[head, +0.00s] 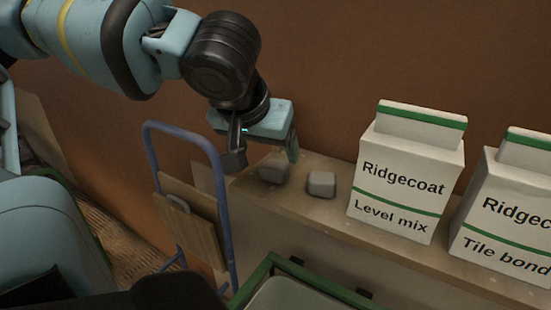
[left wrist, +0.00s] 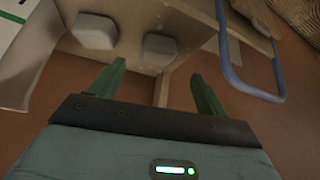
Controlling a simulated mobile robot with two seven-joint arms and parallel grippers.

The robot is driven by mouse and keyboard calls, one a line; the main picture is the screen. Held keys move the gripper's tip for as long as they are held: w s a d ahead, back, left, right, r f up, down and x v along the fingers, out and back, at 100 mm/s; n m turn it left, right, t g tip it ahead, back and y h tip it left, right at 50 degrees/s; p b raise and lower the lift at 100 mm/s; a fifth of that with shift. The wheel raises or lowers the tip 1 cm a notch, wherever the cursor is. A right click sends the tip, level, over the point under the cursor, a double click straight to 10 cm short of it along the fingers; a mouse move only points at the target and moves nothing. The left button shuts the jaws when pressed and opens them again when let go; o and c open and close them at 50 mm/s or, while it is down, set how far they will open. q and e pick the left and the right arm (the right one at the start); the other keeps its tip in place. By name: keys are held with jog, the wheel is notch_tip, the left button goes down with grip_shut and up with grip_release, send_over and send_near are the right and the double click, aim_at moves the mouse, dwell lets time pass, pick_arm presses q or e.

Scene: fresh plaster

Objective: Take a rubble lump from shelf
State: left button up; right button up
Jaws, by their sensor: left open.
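Two grey rubble lumps lie on the shelf (head: 376,230). The left lump (head: 273,168) is near the shelf's left end, and the right lump (head: 321,185) is between it and a bag. My left gripper (head: 265,150) is open and empty at the left lump, its jaw partly overlapping that lump in the head view. In the left wrist view, the left lump (left wrist: 161,47) lies just beyond the gap between my open fingers (left wrist: 155,77), apparently not touched. The right lump (left wrist: 95,30) is off to the left there. My right gripper is not in view.
White Ridgecoat bags, Level mix (head: 404,180) and Tile bond (head: 505,215), stand right of the lumps. A blue hand truck (head: 222,190) with boards (head: 190,232) stands left of the shelf. A green-rimmed container (head: 262,277) is in front. A brown wall rises behind.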

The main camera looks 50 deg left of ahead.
aim_at(274, 164)
pick_arm(q)
jog(key=shift+w+a+f, duration=0.15)
jog(key=shift+w+f, duration=0.15)
jog(key=shift+f, duration=0.25)
jog(key=shift+w+f, duration=0.1)
jog(key=b+x, duration=0.1)
jog(key=x, duration=0.3)
jog(key=shift+w+f, duration=0.1)
jog(key=shift+f, duration=0.05)
jog(key=shift+w+f, duration=0.25)
jog(key=shift+f, duration=0.05)
jog(key=c, duration=1.2)
jog(key=shift+o, duration=0.2)
jog(key=shift+r, duration=0.1)
